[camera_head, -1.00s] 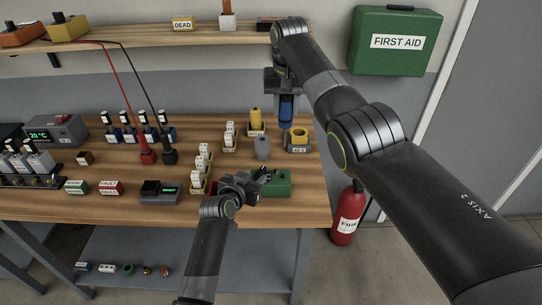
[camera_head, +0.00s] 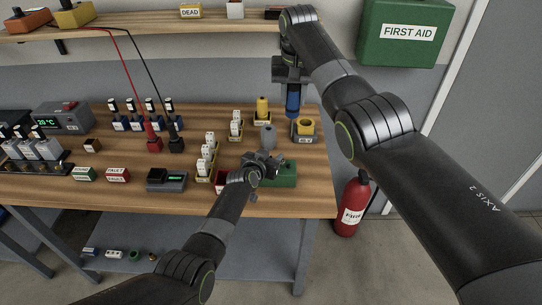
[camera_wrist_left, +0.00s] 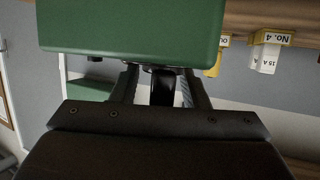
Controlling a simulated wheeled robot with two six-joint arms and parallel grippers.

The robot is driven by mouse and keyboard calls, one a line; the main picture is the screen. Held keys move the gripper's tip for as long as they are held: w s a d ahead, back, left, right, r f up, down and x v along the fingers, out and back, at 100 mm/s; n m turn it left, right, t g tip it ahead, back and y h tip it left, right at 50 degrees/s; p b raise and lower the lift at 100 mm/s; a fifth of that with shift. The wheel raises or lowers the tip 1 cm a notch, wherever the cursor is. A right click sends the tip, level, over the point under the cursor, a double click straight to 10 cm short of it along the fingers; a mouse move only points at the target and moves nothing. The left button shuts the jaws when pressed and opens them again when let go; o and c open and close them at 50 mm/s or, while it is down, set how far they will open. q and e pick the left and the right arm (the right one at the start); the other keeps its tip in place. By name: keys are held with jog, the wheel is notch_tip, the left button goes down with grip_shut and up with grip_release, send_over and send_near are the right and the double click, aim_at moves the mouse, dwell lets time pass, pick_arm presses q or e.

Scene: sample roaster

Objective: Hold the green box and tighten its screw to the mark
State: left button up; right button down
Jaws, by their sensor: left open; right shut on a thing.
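The green box (camera_head: 287,175) sits at the front right of the wooden bench. It fills the top of the left wrist view (camera_wrist_left: 130,28). My left gripper (camera_head: 272,160) is at the left and back of the box in the head view. In the left wrist view its open fingers (camera_wrist_left: 158,82) are just below the box's edge, with no part of the box clearly between them. My right gripper (camera_head: 291,80) is shut on a blue-handled driver (camera_head: 292,99), held upright above the back right of the bench. The box's screw and mark cannot be made out.
A yellow-topped grey holder (camera_head: 304,129) and a grey rounded object (camera_head: 268,137) stand behind the box. White blocks in a yellow rack (camera_head: 206,160) are to its left. A fire extinguisher (camera_head: 351,205) stands right of the bench.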

pick_arm(q)
jog(key=shift+w+f, duration=0.1)
jog(key=shift+w, duration=0.1)
jog(key=shift+c, duration=0.4)
grip_shut()
grip_release()
jog(key=shift+d+r, duration=0.1)
jog(key=shift+r, duration=0.15)
dwell(0.4)
grip_shut()
dwell(0.6)
